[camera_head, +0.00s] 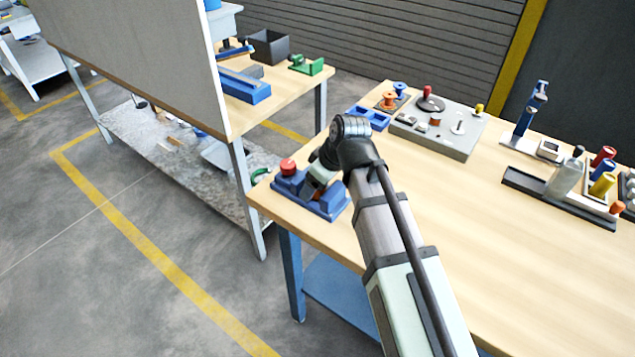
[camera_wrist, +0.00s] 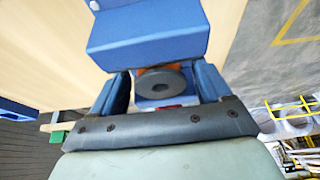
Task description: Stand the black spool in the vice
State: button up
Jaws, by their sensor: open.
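The blue vice (camera_head: 333,206) sits at the near left corner of the workbench; a large blue block of it (camera_wrist: 150,38) shows in the wrist view. The black spool (camera_wrist: 176,83) shows there as a dark round end with a centre hole facing the camera, with a bit of orange beside it. It sits between blue vice parts; how deep it is seated is hidden. My gripper (camera_wrist: 162,80) is open, with one finger on each side of the spool and visible gaps. In the head view my gripper (camera_head: 314,184) is down at the vice, and the spool cannot be made out.
A red knob (camera_head: 288,167) is at the vice's left end. A grey board (camera_head: 445,128) with spools and knobs stands farther back, beside a blue tray (camera_head: 372,117). The bench middle is clear.

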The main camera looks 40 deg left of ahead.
jog(key=v, duration=1.2)
jog(key=shift+r, duration=0.15)
